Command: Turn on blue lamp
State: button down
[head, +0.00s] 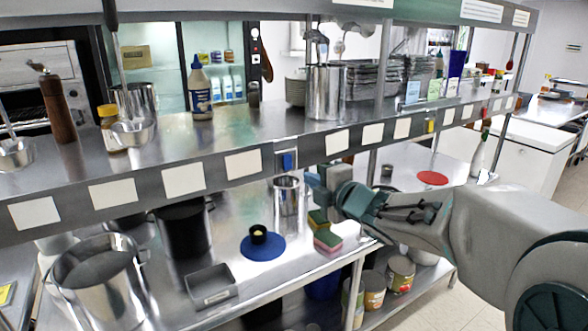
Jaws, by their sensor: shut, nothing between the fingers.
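A flat blue disc (275,247) lies on the lower steel counter. A small black round cup-like piece (258,232) with a yellow top stands on it; I cannot tell whether this is the lamp or its button. A small blue box (288,161) is fixed to the front rail of the upper shelf. No lit blue lamp can be made out. My gripper (314,188) is shut and empty, in front of the counter, right of the blue disc and below and right of the blue box. My arm reaches in from the right and hides part of the counter.
Green-and-yellow and pink sponges (328,240) lie below my gripper. A steel cylinder (287,195) stands just left of it. A grey tray (211,286) and large pots (100,283) are on the left. The shelf rail (205,172) runs across above. A red disc (432,178) lies farther right.

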aim_at(288, 168)
jog(key=p+x, duration=0.2)
jog(key=x, duration=0.5)
jog(key=shift+w+a, duration=0.15)
jog(key=shift+w, duration=0.1)
jog(key=shift+f, duration=0.1)
